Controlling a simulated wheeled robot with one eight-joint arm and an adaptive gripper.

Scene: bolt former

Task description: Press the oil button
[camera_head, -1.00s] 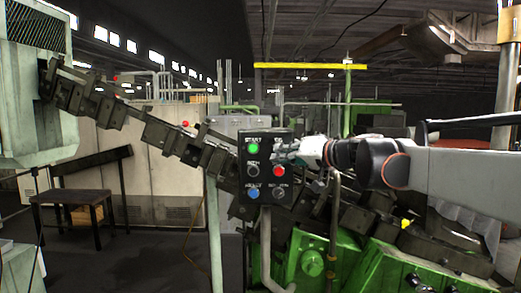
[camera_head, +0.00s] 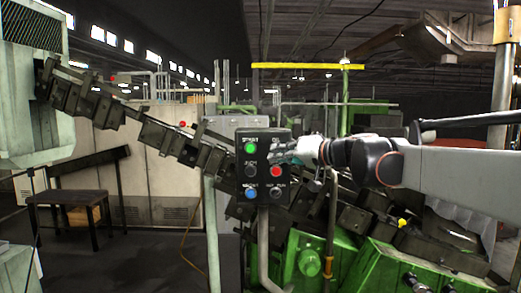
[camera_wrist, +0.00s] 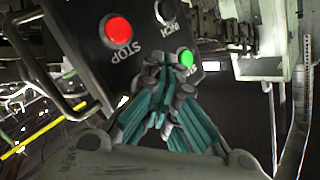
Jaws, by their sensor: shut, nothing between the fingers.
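The dark control panel (camera_head: 261,197) stands in the middle of the head view. Its left column has a green START button (camera_head: 250,148), a black button and a blue button (camera_head: 250,194). Its right column shows a red STOP button (camera_head: 275,171) and a black one below. My gripper (camera_head: 272,154) is shut and empty in front of the panel's upper right, above the red button. It hides the spot under the upper-right label, so I see no oil button. In the wrist view, the closed fingertips (camera_wrist: 163,68) lie between the red (camera_wrist: 118,30) and green (camera_wrist: 187,58) buttons. Contact cannot be told.
A dark chain-like conveyor (camera_head: 150,133) slants down behind the panel. Green machinery (camera_head: 335,262) and pipes stand below and right. In the wrist view, a bent metal handle (camera_wrist: 35,70) runs beside the panel.

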